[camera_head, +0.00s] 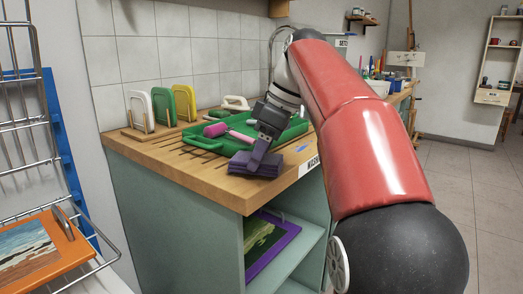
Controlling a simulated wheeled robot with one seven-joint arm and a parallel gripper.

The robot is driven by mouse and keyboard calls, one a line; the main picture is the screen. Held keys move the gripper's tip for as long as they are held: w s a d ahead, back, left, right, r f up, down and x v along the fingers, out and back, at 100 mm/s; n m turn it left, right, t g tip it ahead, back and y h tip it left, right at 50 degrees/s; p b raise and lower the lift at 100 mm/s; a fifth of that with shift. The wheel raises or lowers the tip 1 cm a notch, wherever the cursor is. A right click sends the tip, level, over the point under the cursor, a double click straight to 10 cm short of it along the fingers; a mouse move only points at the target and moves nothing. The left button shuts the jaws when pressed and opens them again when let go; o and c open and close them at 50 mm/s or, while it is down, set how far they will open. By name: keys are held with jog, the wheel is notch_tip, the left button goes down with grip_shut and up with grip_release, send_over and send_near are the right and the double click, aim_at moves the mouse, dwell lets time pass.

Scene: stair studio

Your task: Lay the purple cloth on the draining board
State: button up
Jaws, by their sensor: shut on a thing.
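The purple cloth (243,162) is a small folded bundle at the front of the wooden counter top, near its corner. My gripper (257,153) points down at it from above and is shut on it. The cloth appears to be on or just above the wood; I cannot tell whether its whole underside touches. The draining board seems to be the wooden top (221,186), which has dark grooves running beside and behind the cloth. My fingers hide part of the cloth.
A green tray (203,144) holding a pink-handled tool (240,136) lies behind the cloth. White, green and yellow boards stand in a rack (150,133) at the back left. A wire rack (30,130) stands at the far left. Bare wood lies left of the cloth.

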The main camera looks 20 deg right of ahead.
jog(key=shift+f+b, duration=0.4)
jog(key=shift+f, duration=0.1)
dwell(0.3)
jog(key=o, duration=1)
jog(key=shift+c, duration=0.2)
jog(key=shift+r, duration=0.1)
